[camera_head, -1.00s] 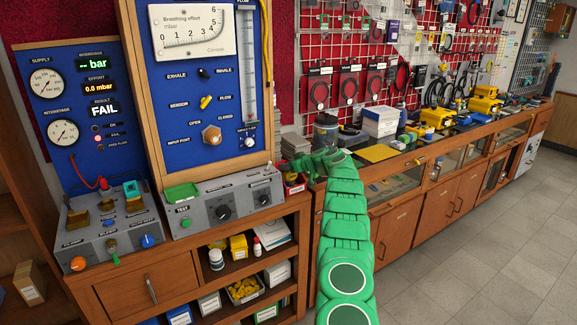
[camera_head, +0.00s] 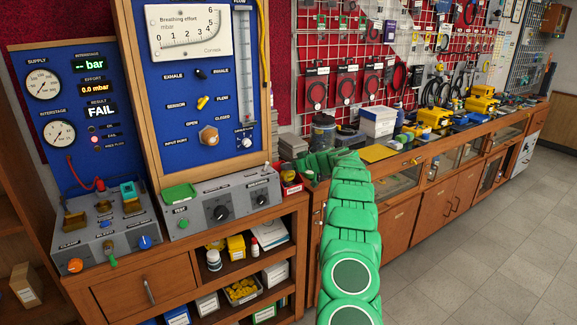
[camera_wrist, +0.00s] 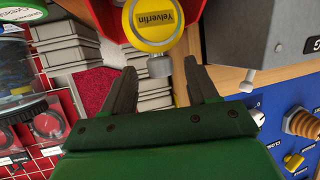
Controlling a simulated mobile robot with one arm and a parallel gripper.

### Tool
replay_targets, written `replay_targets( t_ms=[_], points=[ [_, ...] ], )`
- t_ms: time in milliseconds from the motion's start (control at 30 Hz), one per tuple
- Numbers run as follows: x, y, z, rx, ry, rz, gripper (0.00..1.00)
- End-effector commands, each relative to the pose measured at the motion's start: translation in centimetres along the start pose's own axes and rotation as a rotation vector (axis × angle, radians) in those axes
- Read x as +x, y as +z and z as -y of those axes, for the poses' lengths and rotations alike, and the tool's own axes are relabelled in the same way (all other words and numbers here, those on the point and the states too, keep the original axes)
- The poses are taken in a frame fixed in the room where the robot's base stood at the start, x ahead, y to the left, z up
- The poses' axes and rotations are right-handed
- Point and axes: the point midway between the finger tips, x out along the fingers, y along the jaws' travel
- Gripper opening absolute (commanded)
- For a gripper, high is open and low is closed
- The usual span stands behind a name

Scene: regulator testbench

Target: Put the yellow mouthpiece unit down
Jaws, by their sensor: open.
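The yellow mouthpiece unit (camera_wrist: 156,22), with a round face marked "Yelverfin" and a grey metal knob, shows at the top of the wrist view. It is at a red bin (camera_wrist: 100,18), partly cut off by the frame edge. My gripper (camera_wrist: 161,86) is open and empty, with the unit beyond its fingertips and apart from them. In the head view my green arm reaches to the right of the red bin (camera_head: 291,189), and my gripper's fingers are too small to make out there.
The grey test box (camera_head: 220,205) stands left of the red bin. The floor (camera_head: 480,235) at right is clear.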

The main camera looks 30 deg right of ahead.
Motion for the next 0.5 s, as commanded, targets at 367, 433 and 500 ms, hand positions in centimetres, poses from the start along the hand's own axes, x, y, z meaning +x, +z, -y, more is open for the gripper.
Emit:
replay_targets(
  t_ms=[367, 433, 500],
  points=[
    [-3.6, 0.0, 0.0, 0.003, 0.001, 0.0, 0.59],
    [-4.4, 0.0, -0.1, 0.003, 0.001, 0.0, 0.59],
    [-5.2, -0.1, -0.1, 0.0, 0.002, -0.001, 0.59]
  ],
)
